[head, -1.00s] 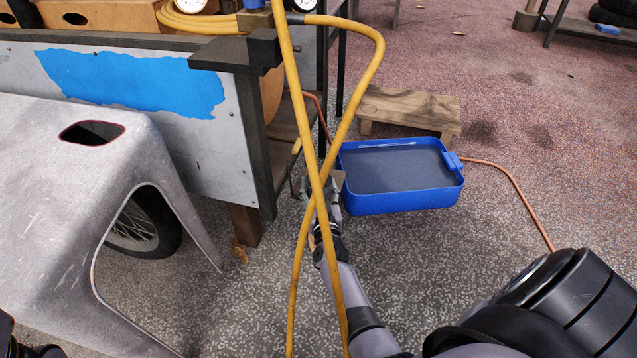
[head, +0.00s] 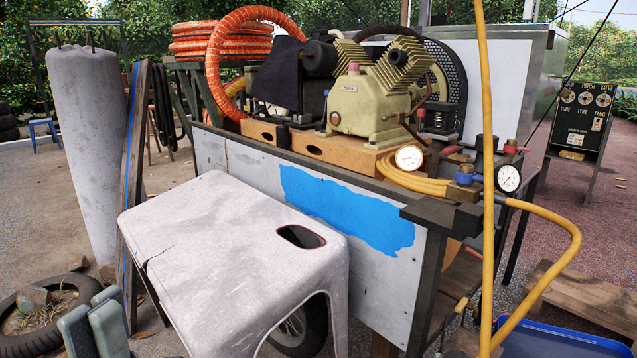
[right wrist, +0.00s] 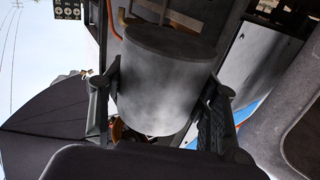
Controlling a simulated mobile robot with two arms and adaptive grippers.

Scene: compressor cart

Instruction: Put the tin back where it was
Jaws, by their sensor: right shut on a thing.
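The tin, a plain grey cylinder (right wrist: 165,100), fills the middle of the right wrist view. My right gripper (right wrist: 167,78) is shut on it, with one finger against each side. In the head view, only a small part around the right gripper shows at the bottom edge, behind the yellow hose, and the tin cannot be made out there. My left gripper (head: 93,325) is at the bottom left of the head view, left of the grey stool. Its two pads stand close together with no object visible between them; their exact gap is unclear.
The compressor cart (head: 362,285) carries a compressor (head: 368,105), gauges and a yellow hose (head: 487,200) hanging in front. A grey stool (head: 230,235) stands before it. A blue tray (head: 560,342) and wooden bench (head: 585,293) are at the lower right.

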